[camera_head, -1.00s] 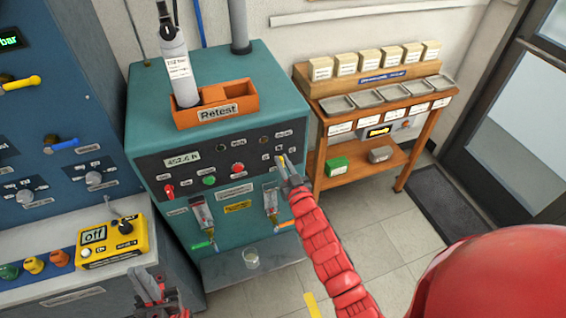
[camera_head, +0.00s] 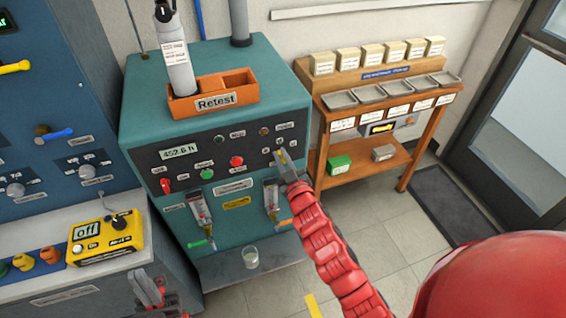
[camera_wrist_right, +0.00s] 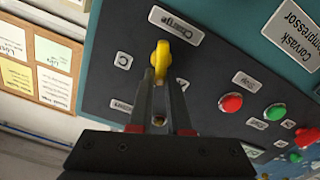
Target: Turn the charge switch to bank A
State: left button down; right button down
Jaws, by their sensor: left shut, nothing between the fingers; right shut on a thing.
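The charge switch is a yellow knob (camera_head: 283,156) at the right end of the dark panel on the teal machine. The right wrist view shows the knob (camera_wrist_right: 161,57) beside a "Charge" label, with smaller position labels around it. My right gripper (camera_head: 285,167) is at the knob. In the right wrist view, my right gripper's fingertips (camera_wrist_right: 160,80) close on the knob's near end. Which label the knob points to is not clear. My left gripper (camera_head: 147,287) is low at the left, shut and empty, away from the switch.
The panel also has a red button (camera_head: 236,161), a green button (camera_head: 207,174) and a red switch (camera_head: 165,185). An orange "Retest" tray (camera_head: 214,104) with a cylinder stands on the machine. A yellow box (camera_head: 105,239) reading "off" is at the left. A wooden shelf (camera_head: 378,80) stands at the right.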

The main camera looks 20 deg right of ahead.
jog(key=shift+a+f+n+b, duration=0.15)
jog(key=shift+n+b, duration=0.65)
jog(key=shift+n, duration=0.45)
jog(key=shift+a+f+n+b, duration=0.2)
jog(key=shift+n+b, duration=0.55)
jog(key=shift+n, duration=0.55)
jog(key=shift+a+f+n+b, duration=0.15)
jog(key=shift+n+b, duration=0.65)
jog(key=shift+n, duration=0.45)
jog(key=c, duration=0.9)
grip_release()
jog(key=shift+o, duration=0.2)
jog(key=shift+s, duration=0.1)
